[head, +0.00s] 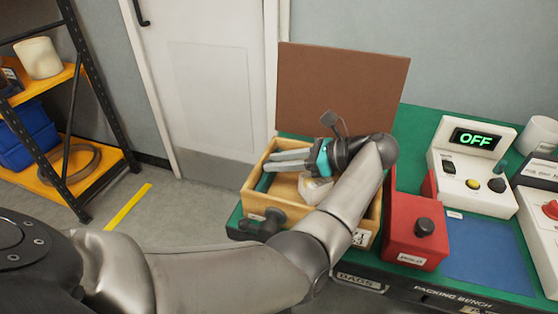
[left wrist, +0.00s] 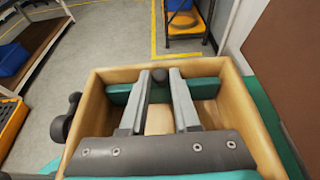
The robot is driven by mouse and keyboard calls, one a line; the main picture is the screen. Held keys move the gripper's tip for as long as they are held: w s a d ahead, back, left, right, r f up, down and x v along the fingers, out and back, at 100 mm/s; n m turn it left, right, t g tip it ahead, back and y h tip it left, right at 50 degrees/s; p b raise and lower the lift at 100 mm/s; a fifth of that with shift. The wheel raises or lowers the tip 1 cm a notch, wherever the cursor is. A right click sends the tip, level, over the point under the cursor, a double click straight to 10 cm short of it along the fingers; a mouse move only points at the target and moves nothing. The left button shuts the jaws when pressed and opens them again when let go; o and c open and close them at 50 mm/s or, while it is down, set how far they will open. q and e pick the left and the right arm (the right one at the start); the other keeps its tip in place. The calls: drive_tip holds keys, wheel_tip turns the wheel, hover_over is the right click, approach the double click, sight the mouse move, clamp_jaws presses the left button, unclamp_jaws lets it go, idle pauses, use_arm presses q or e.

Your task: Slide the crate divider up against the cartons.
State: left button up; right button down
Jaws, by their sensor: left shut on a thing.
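The open wooden crate (head: 368,225) stands at the left end of the green bench. The green crate divider (left wrist: 206,88) spans the crate near its far end in the left wrist view; a strip of it shows at the left end in the head view (head: 265,182). My left gripper (left wrist: 157,76) reaches into the crate and is shut on the divider's dark knob, between its fingertips. A pale block (head: 316,189), perhaps a carton, lies under the gripper, partly hidden by my arm. Other cartons cannot be made out. My right gripper is out of view.
A brown board (head: 342,88) stands upright behind the crate. A red box with a black knob (head: 415,232) is close on the crate's right. A tester reading OFF (head: 473,165) and a blue mat (head: 487,252) lie further right. Dark knobs (left wrist: 73,107) project from the crate's outer side.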

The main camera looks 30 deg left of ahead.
use_arm(q)
clamp_jaws()
idle(0.8)
